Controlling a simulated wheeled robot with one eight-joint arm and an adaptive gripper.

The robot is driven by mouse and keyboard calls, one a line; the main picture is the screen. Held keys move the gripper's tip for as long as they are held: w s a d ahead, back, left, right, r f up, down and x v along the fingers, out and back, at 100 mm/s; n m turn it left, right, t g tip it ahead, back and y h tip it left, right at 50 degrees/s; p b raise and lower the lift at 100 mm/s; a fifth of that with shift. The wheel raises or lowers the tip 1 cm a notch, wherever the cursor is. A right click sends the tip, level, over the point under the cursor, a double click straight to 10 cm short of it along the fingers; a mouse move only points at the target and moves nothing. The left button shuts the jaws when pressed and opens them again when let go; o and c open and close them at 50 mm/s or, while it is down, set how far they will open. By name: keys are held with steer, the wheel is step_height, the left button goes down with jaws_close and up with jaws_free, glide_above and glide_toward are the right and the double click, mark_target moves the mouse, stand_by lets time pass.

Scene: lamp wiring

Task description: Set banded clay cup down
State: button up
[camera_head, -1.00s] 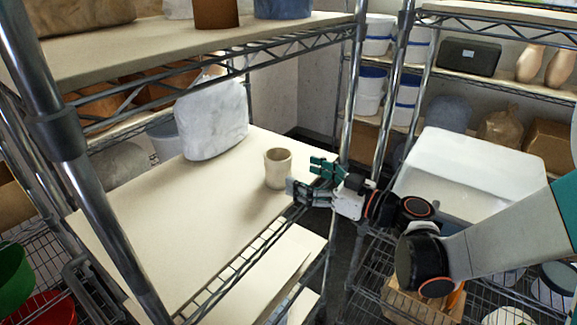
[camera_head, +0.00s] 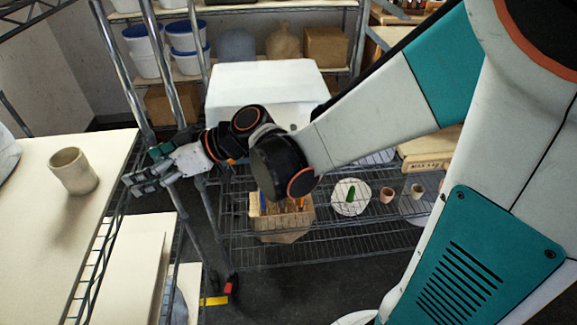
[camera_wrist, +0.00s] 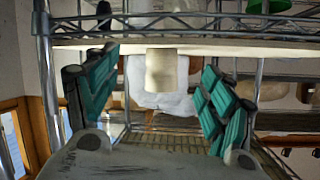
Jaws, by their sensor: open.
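A pale clay cup (camera_head: 73,171) stands upright on the light shelf board (camera_head: 35,235) at the left, near the board's right edge. No bands can be made out on it. My gripper (camera_head: 143,169) is open and empty, to the right of the cup and apart from it, off the board's edge. In the wrist view, which looks upside down, the cup (camera_wrist: 166,73) shows between the two spread green fingers (camera_wrist: 158,92), beyond their tips. A white wrapped bundle (camera_wrist: 160,102) is behind it.
A metal shelf post (camera_head: 128,75) stands close behind my gripper. A large white block (camera_head: 262,84) is on the rack to the right. A lower rack shelf holds a wooden crate (camera_head: 280,214) and small cups (camera_head: 387,194). The board around the cup is clear.

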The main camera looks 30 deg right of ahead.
steer(key=s+d+m+h, duration=0.5)
steer(key=s+d+h, duration=0.1)
steer(key=d, duration=0.5)
steer(key=s+d+f+m+h, duration=0.1)
steer(key=s+d+m+h, duration=0.3)
steer(key=s+d, duration=0.5)
steer(key=shift+s+d+f+m+t+h, duration=0.15)
steer(key=shift+s+d+m+t+h, duration=0.2)
steer(key=shift+d+h, duration=0.55)
